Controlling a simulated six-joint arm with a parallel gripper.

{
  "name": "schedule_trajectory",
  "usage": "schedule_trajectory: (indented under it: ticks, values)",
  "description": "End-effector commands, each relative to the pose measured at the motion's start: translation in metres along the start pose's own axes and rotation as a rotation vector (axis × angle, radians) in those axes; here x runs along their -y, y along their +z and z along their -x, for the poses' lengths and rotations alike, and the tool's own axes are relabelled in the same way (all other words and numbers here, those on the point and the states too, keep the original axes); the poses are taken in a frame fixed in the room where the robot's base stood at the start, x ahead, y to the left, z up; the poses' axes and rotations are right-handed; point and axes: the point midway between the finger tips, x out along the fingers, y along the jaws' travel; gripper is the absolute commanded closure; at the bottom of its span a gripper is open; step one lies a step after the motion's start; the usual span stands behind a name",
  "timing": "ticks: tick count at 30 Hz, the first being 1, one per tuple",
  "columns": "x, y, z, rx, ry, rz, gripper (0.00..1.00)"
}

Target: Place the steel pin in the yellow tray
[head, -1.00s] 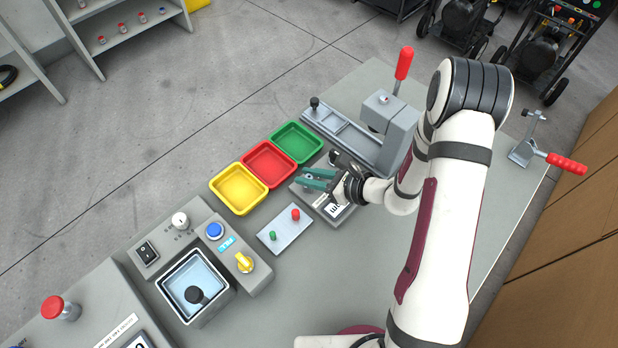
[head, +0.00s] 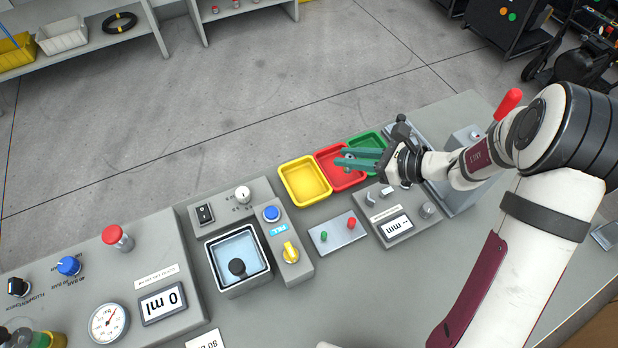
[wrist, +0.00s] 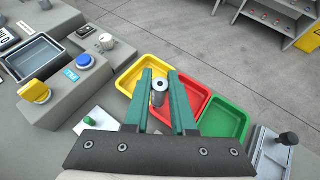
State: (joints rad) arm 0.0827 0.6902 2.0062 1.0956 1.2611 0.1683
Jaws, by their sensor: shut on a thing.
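My gripper (head: 343,158) has two teal fingers and is shut on the steel pin (wrist: 159,87), a small grey cylinder with a hole in its top. The pin stands roughly upright between the fingertips in the wrist view; in the head view it is small and partly hidden by the fingers. The yellow tray (head: 305,181) is empty and sits left of the red tray in the head view. My fingers appear over the red tray, right of the yellow one. In the wrist view the yellow tray (wrist: 127,82) is just left of the fingers, partly covered by them.
The red tray (head: 332,184) and the green tray (head: 362,138) adjoin the yellow tray in a row. Nearer me are a plate with green and red pegs (head: 338,235) and a gauge with a display (head: 398,228). A water basin unit (head: 238,258) stands left of them.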

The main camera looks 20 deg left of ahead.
Motion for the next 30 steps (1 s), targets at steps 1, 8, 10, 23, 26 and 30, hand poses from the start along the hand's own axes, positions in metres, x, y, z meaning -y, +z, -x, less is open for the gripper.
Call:
schedule_trajectory:
  ticks: [1, 8, 10, 23, 26, 30]
  values:
    - [-0.006, -0.001, -0.017, -0.002, 0.011, 0.0, 1.0]
    - [-0.022, -0.006, -0.093, -0.002, 0.005, -0.001, 1.0]
    - [-0.024, -0.007, -0.105, -0.001, 0.004, 0.0, 1.0]
    - [-0.024, -0.042, -0.132, 0.0, -0.002, -0.001, 1.0]
    - [-0.024, -0.043, -0.132, 0.0, -0.002, -0.001, 1.0]
    - [-0.024, -0.045, -0.133, -0.001, -0.001, -0.002, 0.71]
